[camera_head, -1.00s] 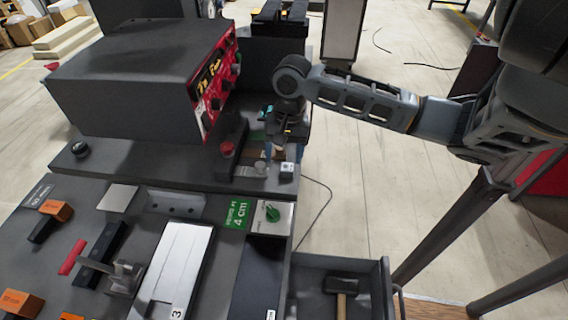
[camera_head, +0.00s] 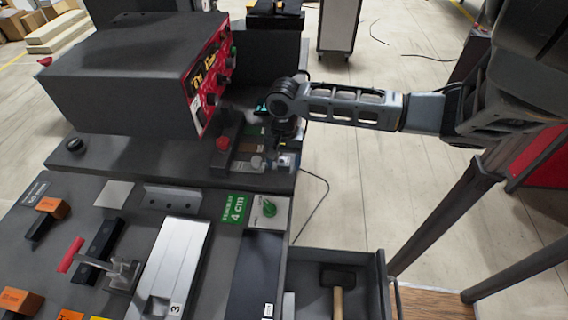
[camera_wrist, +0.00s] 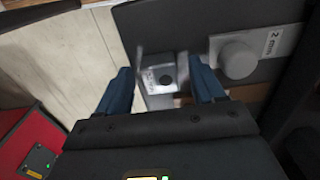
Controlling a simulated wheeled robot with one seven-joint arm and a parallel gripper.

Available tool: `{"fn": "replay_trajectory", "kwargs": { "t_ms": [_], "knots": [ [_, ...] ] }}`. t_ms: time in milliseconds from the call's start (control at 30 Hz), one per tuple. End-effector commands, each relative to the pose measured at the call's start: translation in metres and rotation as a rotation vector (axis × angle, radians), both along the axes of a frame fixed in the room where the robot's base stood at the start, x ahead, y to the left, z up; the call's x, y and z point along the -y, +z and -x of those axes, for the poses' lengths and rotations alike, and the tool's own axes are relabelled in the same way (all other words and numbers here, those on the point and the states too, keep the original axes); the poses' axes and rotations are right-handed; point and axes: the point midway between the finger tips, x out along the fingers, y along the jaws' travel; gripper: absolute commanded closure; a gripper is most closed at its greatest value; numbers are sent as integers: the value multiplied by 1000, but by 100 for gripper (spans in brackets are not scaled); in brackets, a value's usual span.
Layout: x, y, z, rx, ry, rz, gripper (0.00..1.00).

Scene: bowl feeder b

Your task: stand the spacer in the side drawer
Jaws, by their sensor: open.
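No label on the frames confirms this. My gripper is open, with one blue finger on each side of the block; I cannot tell whether they touch it. In the head view the block (camera_head: 288,161) stands at the right edge of the bench's raised ledge, under my gripper (camera_head: 284,148), partly hidden. The side drawer (camera_head: 378,275) is open at the lower right and holds a dark-headed mallet.
A grey cylinder (camera_wrist: 238,60) stands right of the block, by a "2 mm" label (camera_wrist: 275,42). A red button (camera_head: 223,144) and a black control box (camera_head: 125,75) stand to the left. The drawer floor beside the mallet (camera_head: 338,280) looks clear.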

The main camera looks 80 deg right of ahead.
Motion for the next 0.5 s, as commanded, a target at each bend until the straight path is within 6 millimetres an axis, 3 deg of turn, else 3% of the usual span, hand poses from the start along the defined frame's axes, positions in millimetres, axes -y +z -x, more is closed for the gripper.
{"fn": "replay_trajectory", "kwargs": {
  "t_ms": [100,500],
  "knots": [
    [0,0,0,0,0,0,34],
    [0,0,0,0,0,-1,72]
  ]
}}
